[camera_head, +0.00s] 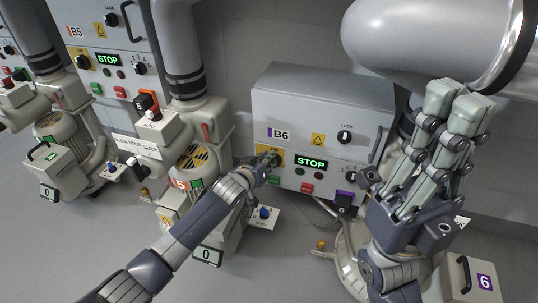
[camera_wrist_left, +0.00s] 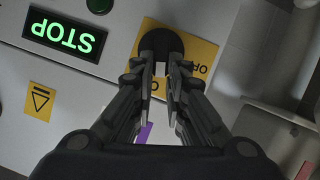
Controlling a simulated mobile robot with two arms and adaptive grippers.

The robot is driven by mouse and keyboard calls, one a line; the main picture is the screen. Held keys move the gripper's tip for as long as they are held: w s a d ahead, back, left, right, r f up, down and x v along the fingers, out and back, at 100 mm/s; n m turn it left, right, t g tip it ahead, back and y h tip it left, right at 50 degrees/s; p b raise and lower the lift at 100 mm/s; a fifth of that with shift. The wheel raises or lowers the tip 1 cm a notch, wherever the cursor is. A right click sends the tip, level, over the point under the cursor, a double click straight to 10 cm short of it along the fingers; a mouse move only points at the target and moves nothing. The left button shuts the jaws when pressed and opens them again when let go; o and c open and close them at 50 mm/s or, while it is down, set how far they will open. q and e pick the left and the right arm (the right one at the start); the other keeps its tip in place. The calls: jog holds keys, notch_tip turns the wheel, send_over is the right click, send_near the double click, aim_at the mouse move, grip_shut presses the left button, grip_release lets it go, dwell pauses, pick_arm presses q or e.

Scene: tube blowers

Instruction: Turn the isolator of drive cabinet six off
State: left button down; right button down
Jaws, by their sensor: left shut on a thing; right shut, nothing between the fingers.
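Drive cabinet six is the grey box marked B6 (camera_head: 320,112), with a green lit STOP display (camera_head: 311,163). It also shows upside down in the left wrist view (camera_wrist_left: 62,38). The isolator is a round black knob (camera_wrist_left: 161,43) on a yellow plate (camera_wrist_left: 205,50) at the cabinet's left side. My left gripper (camera_head: 270,162) is at this knob, its two fingers (camera_wrist_left: 162,68) shut on the knob's grip. The fingers hide much of the knob and plate lettering, so its setting is unclear. My right gripper (camera_head: 455,103) is raised at the right, shut and empty.
Cabinet B5 (camera_head: 105,30) stands at the left, with its own STOP display. Below B6 are a green button (camera_head: 274,180), a red button (camera_head: 307,188) and a purple-marked box (camera_head: 344,200). A large grey pipe (camera_head: 430,40) fills the upper right. Blower units stand left of my left arm.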

pick_arm(q)
jog(key=shift+w+a+f+n+h, duration=0.15)
jog(key=shift+a+n+h, duration=0.1)
jog(key=shift+n+h, duration=0.25)
jog(key=shift+a+f+n+h, duration=0.15)
jog(key=shift+a+n+h, duration=0.15)
jog(key=shift+n, duration=0.4)
jog(key=c, duration=1.6)
grip_release()
jog(key=v, duration=1.2)
jog(key=shift+r, duration=0.15)
jog(key=shift+w, duration=0.1)
